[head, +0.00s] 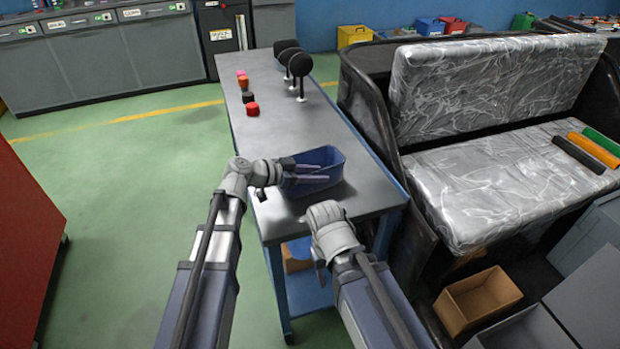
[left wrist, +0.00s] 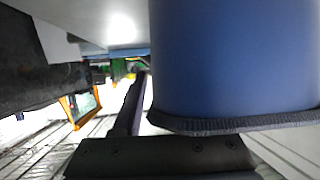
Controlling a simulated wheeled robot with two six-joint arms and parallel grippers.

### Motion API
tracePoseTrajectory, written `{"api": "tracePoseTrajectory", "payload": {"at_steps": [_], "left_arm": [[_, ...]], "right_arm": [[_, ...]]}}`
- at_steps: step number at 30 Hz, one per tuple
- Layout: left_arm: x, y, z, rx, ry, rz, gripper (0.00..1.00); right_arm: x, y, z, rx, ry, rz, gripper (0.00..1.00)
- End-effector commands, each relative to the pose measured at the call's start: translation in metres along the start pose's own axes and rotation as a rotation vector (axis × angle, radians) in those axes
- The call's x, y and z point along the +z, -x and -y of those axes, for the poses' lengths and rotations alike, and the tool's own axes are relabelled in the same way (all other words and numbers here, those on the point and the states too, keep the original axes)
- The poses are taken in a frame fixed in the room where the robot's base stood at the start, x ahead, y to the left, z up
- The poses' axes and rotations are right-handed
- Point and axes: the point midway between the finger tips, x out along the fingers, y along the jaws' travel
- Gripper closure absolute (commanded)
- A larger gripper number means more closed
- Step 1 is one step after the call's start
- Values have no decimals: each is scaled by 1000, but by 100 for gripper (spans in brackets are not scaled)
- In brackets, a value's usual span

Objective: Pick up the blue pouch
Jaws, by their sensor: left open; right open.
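The blue pouch (head: 325,158) stands on the near part of the grey workbench in the head view. It looks like an open-topped bin with a dark rim. My left gripper (head: 318,174) is open at the pouch's near left side, its fingers overlapping the pouch in the picture. In the left wrist view the pouch's blue wall (left wrist: 235,65) fills the right half, close to one dark finger. Whether a finger touches the wall, I cannot tell. My right gripper (head: 320,262) is by the bench's near edge, apart from the pouch, its fingers mostly hidden.
The workbench (head: 290,130) has a bare middle. Black round-headed objects (head: 300,66) and small red and black pieces (head: 252,108) sit farther back. A plastic-wrapped seat (head: 490,185) stands close on the right, with an open brown box (head: 478,298) below. Green floor is open left.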

Motion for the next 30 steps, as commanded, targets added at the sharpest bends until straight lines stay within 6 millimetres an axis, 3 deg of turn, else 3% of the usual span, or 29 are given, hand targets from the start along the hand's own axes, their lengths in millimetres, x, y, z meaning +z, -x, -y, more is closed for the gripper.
{"api": "tracePoseTrajectory", "payload": {"at_steps": [8,19,30], "left_arm": [[0,-7,0,-1,1,0,59],[0,-7,0,-1,0,0,99],[0,-7,0,0,1,0,100]], "right_arm": [[0,-3,0,0,0,0,50],[0,-3,0,0,0,0,50],[0,-3,0,0,0,0,50]]}}
